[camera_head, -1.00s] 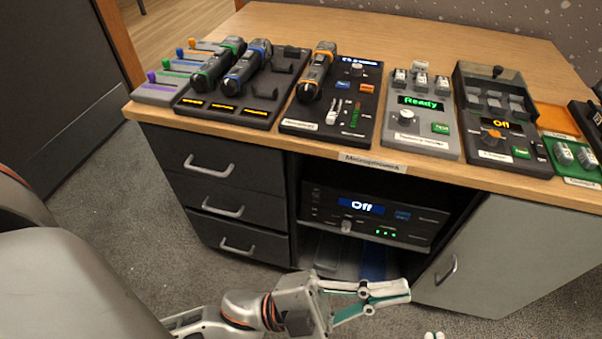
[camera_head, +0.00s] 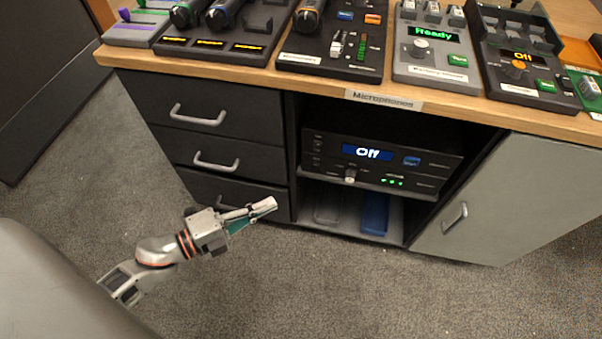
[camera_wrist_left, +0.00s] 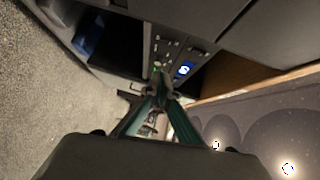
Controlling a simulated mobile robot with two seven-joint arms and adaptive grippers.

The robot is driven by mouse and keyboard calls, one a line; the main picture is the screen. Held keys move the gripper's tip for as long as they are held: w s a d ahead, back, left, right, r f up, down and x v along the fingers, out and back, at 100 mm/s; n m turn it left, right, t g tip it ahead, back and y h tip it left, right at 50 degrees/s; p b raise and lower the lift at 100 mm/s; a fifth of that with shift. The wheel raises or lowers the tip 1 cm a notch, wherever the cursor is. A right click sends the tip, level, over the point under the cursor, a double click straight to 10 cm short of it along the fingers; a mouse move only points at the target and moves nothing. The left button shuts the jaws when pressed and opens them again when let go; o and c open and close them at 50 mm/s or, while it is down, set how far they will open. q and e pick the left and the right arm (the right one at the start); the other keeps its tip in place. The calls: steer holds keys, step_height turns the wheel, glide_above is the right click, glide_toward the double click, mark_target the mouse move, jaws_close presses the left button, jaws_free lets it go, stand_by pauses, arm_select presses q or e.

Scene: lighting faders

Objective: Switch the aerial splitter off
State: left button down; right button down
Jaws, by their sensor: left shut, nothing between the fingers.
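Black rack equipment (camera_head: 385,158) sits in the open bay of the desk; which part is the aerial splitter I cannot read from its small labels. Below are a silver knob (camera_head: 350,176) and lit green lights (camera_head: 393,181). My left gripper (camera_head: 270,206) is shut and empty, in front of the drawers, left of and below the equipment, apart from it. In the left wrist view the gripper (camera_wrist_left: 156,92) points towards the equipment's front (camera_wrist_left: 172,58), which shows turned. My right gripper is out of view.
Black drawers with handles (camera_head: 200,114) stand left of the bay, a grey door (camera_head: 510,195) right of it. A blue item (camera_head: 375,214) lies on the bay floor. The desk top holds microphones and control panels. Grey carpet in front is clear.

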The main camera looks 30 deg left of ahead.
arm_select(q)
steer(key=shift+w+d, duration=0.1)
steer(key=shift+w, duration=0.05)
steer(key=b, duration=0.2)
glide_toward(316, 166)
steer(key=w+d+f, duration=0.2)
steer(key=w+d, duration=0.2)
steer(key=shift+w+a+r, duration=0.1)
steer(key=shift+w+r, duration=0.05)
steer(key=shift+w, duration=0.45)
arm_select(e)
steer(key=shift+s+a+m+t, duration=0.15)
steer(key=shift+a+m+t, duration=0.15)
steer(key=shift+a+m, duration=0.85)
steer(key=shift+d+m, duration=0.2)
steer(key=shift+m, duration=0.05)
